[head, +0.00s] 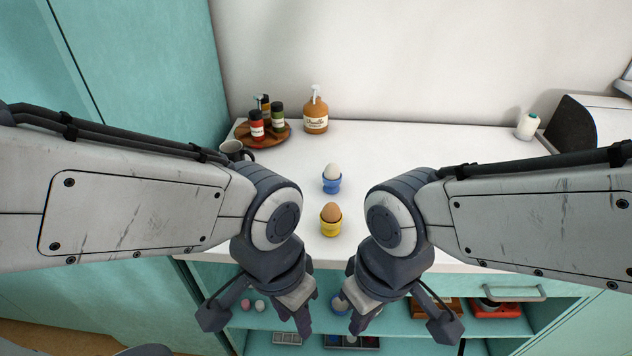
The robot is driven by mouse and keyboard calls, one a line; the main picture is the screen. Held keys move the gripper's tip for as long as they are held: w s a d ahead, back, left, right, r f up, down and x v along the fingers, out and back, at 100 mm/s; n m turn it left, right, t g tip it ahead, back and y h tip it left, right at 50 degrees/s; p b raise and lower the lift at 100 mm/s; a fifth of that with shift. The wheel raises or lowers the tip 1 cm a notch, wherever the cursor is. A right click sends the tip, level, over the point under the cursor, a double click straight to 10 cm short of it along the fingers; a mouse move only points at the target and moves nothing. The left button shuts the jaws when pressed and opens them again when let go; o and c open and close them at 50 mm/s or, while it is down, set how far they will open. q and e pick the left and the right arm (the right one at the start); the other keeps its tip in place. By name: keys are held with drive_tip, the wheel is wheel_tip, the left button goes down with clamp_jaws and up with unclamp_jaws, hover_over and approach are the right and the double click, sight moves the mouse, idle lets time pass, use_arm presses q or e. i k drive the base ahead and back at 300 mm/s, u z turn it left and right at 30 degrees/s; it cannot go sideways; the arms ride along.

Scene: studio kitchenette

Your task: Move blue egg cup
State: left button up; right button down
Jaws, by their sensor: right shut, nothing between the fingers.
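The blue egg cup (332,186) stands upright on the white counter and holds a white egg (331,171). A yellow egg cup (330,228) with a brown egg (332,212) stands in front of it, nearer the counter's edge. My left gripper (303,322) hangs in front of the counter edge, below and left of the cups, pointing down. Its fingers are seen end-on, so its opening is unclear. My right gripper (357,322) hangs likewise to the right, shut and empty. Neither touches a cup.
A wooden tray (274,137) with several bottles, a dark mug (236,149) and a soap dispenser (316,112) stand at the back left. A small white bottle (527,126) stands at the back right. The counter (430,145) behind the blue cup is clear. An open shelf lies below.

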sight(330, 187)
drive_tip(key=u, duration=2.15)
drive_tip(key=i, duration=0.45)
drive_tip(key=z, duration=1.7)
drive_tip(key=i, duration=0.5)
drive_tip(key=u, duration=0.05)
